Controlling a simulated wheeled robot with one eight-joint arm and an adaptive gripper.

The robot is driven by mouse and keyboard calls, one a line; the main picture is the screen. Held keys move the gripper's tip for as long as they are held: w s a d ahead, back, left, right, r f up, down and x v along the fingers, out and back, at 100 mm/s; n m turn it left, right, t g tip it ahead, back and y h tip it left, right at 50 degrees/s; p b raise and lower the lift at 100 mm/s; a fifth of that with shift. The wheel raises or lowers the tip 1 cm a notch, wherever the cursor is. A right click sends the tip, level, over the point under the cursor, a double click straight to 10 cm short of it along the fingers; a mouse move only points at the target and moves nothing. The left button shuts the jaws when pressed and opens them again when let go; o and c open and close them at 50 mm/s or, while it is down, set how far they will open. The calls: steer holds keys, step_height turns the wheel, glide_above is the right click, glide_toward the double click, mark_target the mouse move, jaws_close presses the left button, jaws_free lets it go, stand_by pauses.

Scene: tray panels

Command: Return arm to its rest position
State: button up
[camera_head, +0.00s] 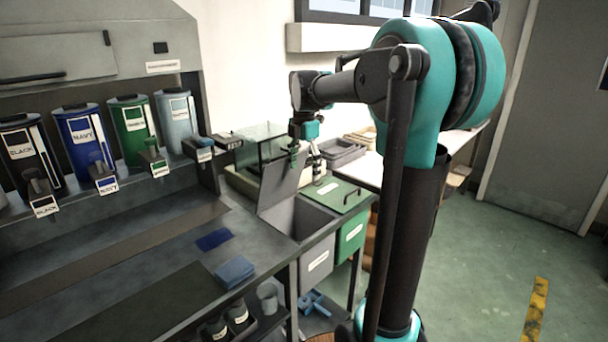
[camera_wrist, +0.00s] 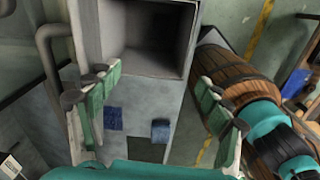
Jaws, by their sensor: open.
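My gripper (camera_head: 306,154) hangs from my arm, pointing down, near the open grey bin in the head view. In the wrist view my gripper (camera_wrist: 157,90) shows two green-padded fingers spread wide apart with nothing between them. My arm reaches out to the left from its upright column. The grey bin (camera_head: 317,262) has its lid (camera_head: 283,183) raised. The wrist view looks down into an empty-looking grey opening (camera_wrist: 143,66).
A green bin (camera_head: 351,240) with a shut lid stands beside the grey bin. A folded blue cloth (camera_head: 235,272) and a flat dark-blue cloth (camera_head: 214,239) lie on the counter. Labelled canisters (camera_head: 131,131) line the back. A glass case (camera_head: 262,150) stands behind the lid. Floor at right is open.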

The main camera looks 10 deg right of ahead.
stand_by(0.3)
steer(key=s+d+f+m+t, duration=0.2)
steer(key=s+f+m, duration=0.9)
steer(key=m, duration=0.1)
steer(key=s+d+f+m+t, duration=0.2)
steer(key=s+f+m, duration=0.9)
steer(key=m, duration=0.1)
steer(key=shift+s+d+f, duration=0.25)
steer(key=shift+s+f, duration=0.05)
steer(key=shift+f, duration=0.1)
